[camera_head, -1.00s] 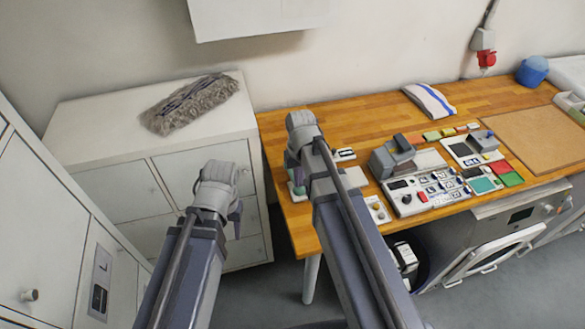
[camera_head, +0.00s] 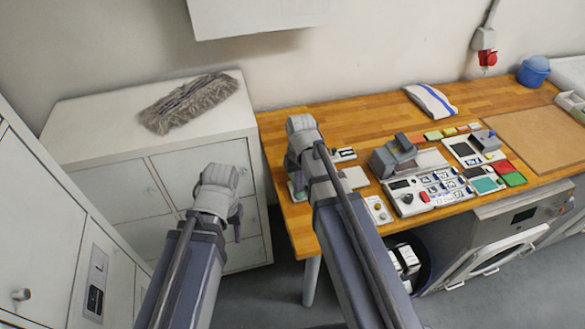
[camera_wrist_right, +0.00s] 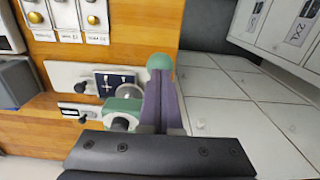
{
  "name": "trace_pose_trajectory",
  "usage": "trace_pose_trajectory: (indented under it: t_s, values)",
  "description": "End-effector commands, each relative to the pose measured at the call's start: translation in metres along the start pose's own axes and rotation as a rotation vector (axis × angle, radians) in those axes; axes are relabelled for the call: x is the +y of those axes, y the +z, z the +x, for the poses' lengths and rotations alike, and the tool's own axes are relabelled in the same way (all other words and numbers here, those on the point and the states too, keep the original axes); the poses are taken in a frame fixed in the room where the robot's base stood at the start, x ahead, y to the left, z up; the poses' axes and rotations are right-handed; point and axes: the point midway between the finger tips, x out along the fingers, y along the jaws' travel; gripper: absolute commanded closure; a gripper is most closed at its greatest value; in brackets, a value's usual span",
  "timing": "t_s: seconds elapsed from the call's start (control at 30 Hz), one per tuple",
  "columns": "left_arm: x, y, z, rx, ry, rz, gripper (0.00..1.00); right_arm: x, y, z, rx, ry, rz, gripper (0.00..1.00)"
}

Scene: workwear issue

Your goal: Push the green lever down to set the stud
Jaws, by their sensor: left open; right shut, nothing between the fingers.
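The green ball knob of the lever (camera_wrist_right: 160,62) shows in the right wrist view, just beyond the tips of my right gripper (camera_wrist_right: 158,82). The fingers are shut with nothing between them; I cannot tell whether they touch the knob. A green body of the stud setter (camera_wrist_right: 122,113) is left of the fingers, and the rest of the lever is hidden. In the head view my right gripper (camera_head: 300,165) is over the left end of the wooden table and hides most of the setter. My left gripper (camera_head: 232,222) is open and empty in front of the white cabinet.
The wooden table (camera_head: 350,115) carries a control panel (camera_head: 410,203) and colored blocks right of my right arm. A grey fluffy pad (camera_head: 187,102) lies on the white cabinet (camera_head: 90,125). A black bin (camera_head: 427,268) stands below the table. The table's back left is clear.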

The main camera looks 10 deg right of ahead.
Motion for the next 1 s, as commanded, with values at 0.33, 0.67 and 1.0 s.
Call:
trace_pose_trajectory:
  t_s: [0.33,0.67,1.0]
  values:
    - [0.0,0.0,0.0,0.0,0.0,0.0,0.5,0.0,0.0,0.0,0.0,-0.001,0.0,1.0]
    - [-0.002,0.0,-0.015,0.003,0.0,-0.004,0.5,0.0,0.0,-0.015,0.0,-0.001,0.0,1.0]
    - [-0.004,0.002,-0.038,0.002,0.0,-0.005,0.5,0.0,0.0,-0.038,0.0,0.0,0.0,1.0]
